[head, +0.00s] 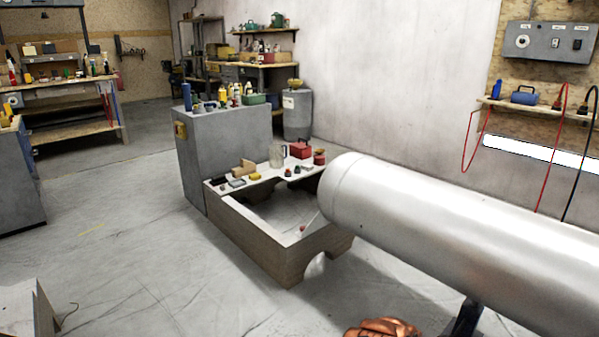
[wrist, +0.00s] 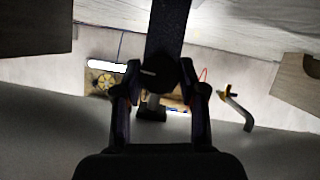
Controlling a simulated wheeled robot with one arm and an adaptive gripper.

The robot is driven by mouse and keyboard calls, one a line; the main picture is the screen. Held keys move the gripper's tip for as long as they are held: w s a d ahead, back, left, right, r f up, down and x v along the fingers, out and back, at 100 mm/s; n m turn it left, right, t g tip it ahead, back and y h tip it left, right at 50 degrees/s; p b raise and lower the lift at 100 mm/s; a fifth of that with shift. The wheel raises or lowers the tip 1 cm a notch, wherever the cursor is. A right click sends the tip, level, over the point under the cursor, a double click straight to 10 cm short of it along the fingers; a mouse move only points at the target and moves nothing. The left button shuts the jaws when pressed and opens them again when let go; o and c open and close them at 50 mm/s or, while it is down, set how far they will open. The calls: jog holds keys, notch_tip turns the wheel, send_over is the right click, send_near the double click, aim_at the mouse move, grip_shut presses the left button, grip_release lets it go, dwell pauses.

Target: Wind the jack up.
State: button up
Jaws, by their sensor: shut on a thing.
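In the wrist view, my gripper (wrist: 164,92) reaches up from the bottom edge, with one dark finger on each side of a dark rounded grip. It is shut on this grip, which I take to be the jack's crank handle (wrist: 172,72). A dark straight bar (wrist: 169,25) runs from the grip to the top edge. The contact faces are too dark to make out. The jack's body cannot be told apart in either view. My gripper does not show in the head view, where a large silver cylinder (head: 450,235) covers the right foreground.
In the head view, a low open-topped frame (head: 280,262) with small items on its far ledge stands beside a grey cabinet (head: 225,155). Workbenches line the back. A wall panel (head: 548,42) hangs at right, with red and black cables below it.

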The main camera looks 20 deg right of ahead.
jog(key=m+t+p, duration=0.1)
jog(key=m+t+y+p, duration=0.1)
jog(key=shift+s+f+m+p, duration=0.15)
jog(key=shift+s+m+p, duration=0.15)
jog(key=shift+m, duration=0.1)
jog(key=shift+f+m+t, duration=0.15)
jog(key=shift+m+t, duration=0.25)
jog(key=shift+d+m+t+b, duration=0.1)
jog(key=shift+m+t+b, duration=0.75)
jog(key=shift+m, duration=0.25)
jog(key=shift+r, duration=0.2)
jog(key=o, duration=1)
jog(key=shift+o, duration=0.2)
jog(key=shift+w, duration=0.1)
